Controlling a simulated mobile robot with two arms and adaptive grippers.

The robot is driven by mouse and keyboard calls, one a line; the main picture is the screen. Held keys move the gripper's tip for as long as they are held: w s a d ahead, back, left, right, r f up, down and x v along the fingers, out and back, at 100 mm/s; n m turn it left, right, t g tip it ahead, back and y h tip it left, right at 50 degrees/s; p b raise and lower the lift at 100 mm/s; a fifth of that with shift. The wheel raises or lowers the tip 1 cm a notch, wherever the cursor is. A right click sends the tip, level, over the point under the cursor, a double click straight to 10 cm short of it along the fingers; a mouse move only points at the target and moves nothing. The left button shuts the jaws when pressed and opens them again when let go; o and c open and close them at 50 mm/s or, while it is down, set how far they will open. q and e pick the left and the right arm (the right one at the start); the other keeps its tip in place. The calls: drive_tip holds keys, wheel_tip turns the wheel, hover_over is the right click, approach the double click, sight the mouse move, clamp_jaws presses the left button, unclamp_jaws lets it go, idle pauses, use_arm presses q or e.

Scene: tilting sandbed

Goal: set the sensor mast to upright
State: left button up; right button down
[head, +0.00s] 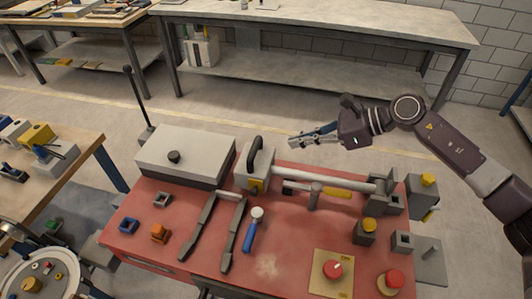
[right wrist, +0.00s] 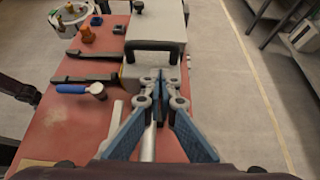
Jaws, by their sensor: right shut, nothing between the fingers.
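What looks like the sensor mast is a pale pole (head: 325,181) lying nearly flat along the back of the red table. Its left end meets a grey block (head: 254,172) with a black arched handle (head: 255,150). Its right end meets a grey bracket (head: 382,187). My right gripper (head: 293,142), with blue fingers, is shut and empty above the pole, to the right of the handle. In the right wrist view its fingertips (right wrist: 160,76) point at the block and handle (right wrist: 155,46), partly hiding them and the pole (right wrist: 148,145). My left gripper is out of view.
The red table (head: 190,258) also bears a grey box (head: 185,150), dark bars, a blue-handled tool (head: 250,230), a hammer (head: 315,195) and a red button (head: 333,270). A thin black rod (head: 136,98) leans behind the box. Floor behind the table is clear.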

sight(266, 157)
drive_tip(key=p+x, duration=0.3)
drive_tip(key=x, duration=0.5)
drive_tip(key=shift+a+p, duration=0.35)
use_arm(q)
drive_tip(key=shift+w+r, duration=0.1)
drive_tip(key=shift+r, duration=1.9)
use_arm(e)
drive_tip(key=shift+w+a+f, duration=0.2)
drive_tip(key=shift+a+f, duration=0.3)
